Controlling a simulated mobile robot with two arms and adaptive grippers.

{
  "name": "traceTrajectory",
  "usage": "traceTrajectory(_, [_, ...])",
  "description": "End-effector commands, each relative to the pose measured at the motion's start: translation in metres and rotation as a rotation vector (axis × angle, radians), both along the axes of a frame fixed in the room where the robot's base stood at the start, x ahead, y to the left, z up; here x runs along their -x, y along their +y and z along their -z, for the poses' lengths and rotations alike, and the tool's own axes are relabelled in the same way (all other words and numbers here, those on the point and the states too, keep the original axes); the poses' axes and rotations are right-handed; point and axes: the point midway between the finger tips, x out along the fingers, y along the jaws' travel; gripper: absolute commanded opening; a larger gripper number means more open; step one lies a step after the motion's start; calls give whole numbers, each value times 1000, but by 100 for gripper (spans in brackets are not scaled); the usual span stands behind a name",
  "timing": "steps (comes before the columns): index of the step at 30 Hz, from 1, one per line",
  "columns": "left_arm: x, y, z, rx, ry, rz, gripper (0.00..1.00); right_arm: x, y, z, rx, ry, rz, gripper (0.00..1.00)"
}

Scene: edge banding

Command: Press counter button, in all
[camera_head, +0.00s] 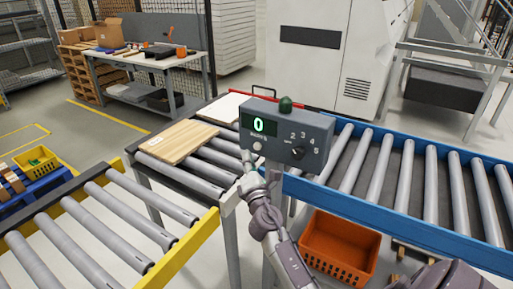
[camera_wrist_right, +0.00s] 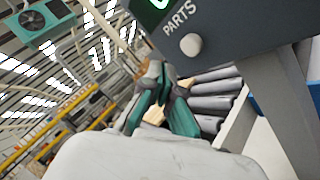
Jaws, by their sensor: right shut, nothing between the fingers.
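The grey counter box (camera_head: 288,137) stands at the rollers, with a green "0" on its display (camera_head: 258,126). A round white button (camera_head: 257,146) sits below the display. In the right wrist view the button (camera_wrist_right: 191,45) sits under the word "PARTS". My right gripper (camera_head: 246,158) is shut and empty, its tips just left of and below the button. In the right wrist view the fingertips (camera_wrist_right: 156,72) point up, left of the button, with a visible gap between them in the picture. My left gripper is not in view.
A green dome (camera_head: 285,104) tops the box, and a dial (camera_head: 297,152) is on its right. A wooden board (camera_head: 178,141) lies on the rollers to the left. An orange crate (camera_head: 340,247) is below. A blue-framed roller conveyor (camera_head: 400,205) runs right.

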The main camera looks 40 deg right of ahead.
Motion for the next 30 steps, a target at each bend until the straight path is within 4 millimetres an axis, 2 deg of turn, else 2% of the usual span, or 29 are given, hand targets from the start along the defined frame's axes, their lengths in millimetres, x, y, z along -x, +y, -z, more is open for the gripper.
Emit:
traceTrajectory(9, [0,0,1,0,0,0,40,10,25,0,-1,0,-1,0])
traceTrajectory(30, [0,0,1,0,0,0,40,11,26,0,0,0,0,0])
